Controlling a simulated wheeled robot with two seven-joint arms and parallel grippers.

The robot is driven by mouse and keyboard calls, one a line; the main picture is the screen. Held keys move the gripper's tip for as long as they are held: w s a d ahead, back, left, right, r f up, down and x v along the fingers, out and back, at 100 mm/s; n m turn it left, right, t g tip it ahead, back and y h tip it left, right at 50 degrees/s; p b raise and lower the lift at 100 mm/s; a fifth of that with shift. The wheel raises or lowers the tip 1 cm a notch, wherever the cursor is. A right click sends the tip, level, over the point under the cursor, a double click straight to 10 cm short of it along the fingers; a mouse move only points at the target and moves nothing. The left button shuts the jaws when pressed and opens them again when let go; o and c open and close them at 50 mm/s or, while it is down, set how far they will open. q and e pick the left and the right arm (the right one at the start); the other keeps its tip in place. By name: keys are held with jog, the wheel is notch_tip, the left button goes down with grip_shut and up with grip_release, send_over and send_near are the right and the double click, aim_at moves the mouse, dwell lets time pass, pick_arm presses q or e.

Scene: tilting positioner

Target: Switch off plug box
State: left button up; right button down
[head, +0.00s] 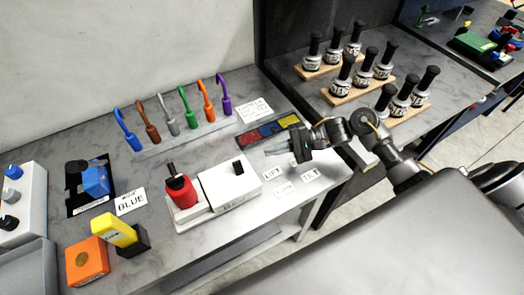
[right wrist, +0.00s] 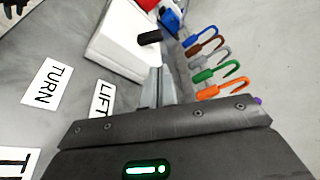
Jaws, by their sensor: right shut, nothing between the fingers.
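A white box (head: 228,184) with a small black switch (head: 238,167) on top stands on the grey table; I take it as the plug box. A red part (head: 179,190) with a black top stands at its left end on the same white base. In the right wrist view the white box (right wrist: 118,42) is at upper left, with its black switch (right wrist: 149,38) just beyond my fingertips. My right gripper (head: 268,152) is shut and empty, to the right of the box and apart from it. Its closed fingers also show in the right wrist view (right wrist: 157,85). My left gripper is out of view.
A rack of several coloured hooks (head: 184,104) stands behind the box. A tray of coloured blocks (head: 268,129) lies behind my right gripper. Cards marked LIFT (head: 272,173) and TURN (right wrist: 47,83) lie near the front edge. An orange block (head: 87,260) stands at front left.

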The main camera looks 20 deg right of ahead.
aim_at(245, 162)
jog(key=p+x, duration=0.1)
jog(key=x, duration=0.7)
jog(key=shift+a+p, duration=0.35)
jog(key=shift+p, duration=0.05)
jog(key=shift+w, duration=0.15)
